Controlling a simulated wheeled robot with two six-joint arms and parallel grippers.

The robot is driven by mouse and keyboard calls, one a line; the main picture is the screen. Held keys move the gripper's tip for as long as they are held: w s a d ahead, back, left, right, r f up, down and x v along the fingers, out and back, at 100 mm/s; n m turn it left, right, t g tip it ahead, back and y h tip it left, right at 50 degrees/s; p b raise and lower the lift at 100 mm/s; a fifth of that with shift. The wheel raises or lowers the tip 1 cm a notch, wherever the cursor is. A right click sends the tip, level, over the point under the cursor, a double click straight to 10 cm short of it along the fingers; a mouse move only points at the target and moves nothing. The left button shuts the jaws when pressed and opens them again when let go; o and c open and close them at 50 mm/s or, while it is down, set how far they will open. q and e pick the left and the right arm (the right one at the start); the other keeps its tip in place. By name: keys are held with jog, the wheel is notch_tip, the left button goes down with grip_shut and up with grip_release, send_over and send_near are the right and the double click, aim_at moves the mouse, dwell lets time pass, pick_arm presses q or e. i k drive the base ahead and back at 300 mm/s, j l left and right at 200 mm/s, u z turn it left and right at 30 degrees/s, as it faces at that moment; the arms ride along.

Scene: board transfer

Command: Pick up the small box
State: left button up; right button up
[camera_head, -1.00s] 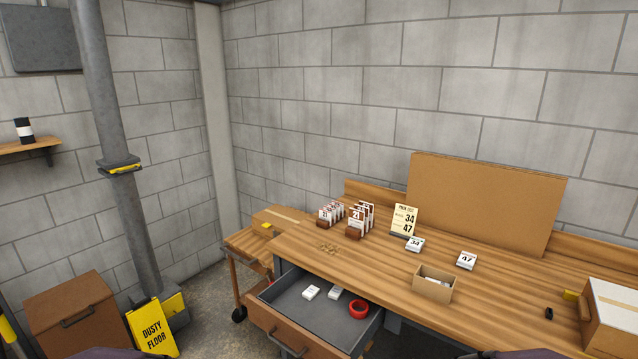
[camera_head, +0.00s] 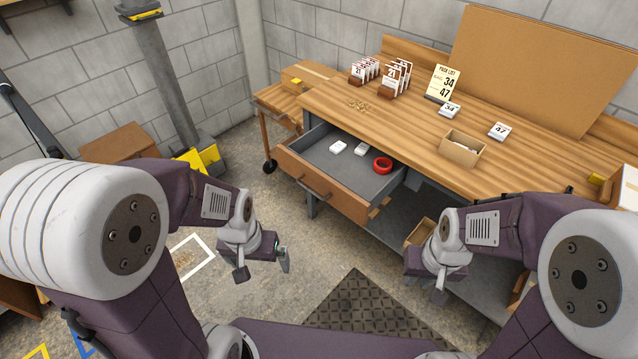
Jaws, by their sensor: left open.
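A small open cardboard box (camera_head: 462,152) stands on the wooden workbench (camera_head: 400,124), near its front edge, with something pale inside. Another small cardboard box (camera_head: 419,232) shows low under the bench, partly hidden by my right arm. A closed, taped box (camera_head: 307,75) sits on the cart at the back left. My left gripper (camera_head: 262,268) is open and empty over the floor, left of the bench and well apart from these boxes. My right gripper (camera_head: 427,288) hangs low in front of the bench; its fingers are small and partly hidden, so its opening is unclear.
The bench drawer (camera_head: 318,187) is pulled out, holding white cards and a red tape roll (camera_head: 383,165). Number cards, a pick list (camera_head: 444,82) and a large cardboard panel (camera_head: 535,65) stand on the bench. A dark mat (camera_head: 375,308) lies on the floor.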

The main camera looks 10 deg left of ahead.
aim_at(463, 157)
jog(key=i+l, duration=0.2)
jog(key=l, duration=0.2)
jog(key=i+l, duration=0.2)
jog(key=l, duration=0.15)
jog(key=i+l, duration=0.15)
jog(key=l, duration=0.25)
jog(key=i+l, duration=0.2)
jog(key=l, duration=0.2)
jog(key=i+l, duration=0.2)
jog(key=l, duration=0.15)
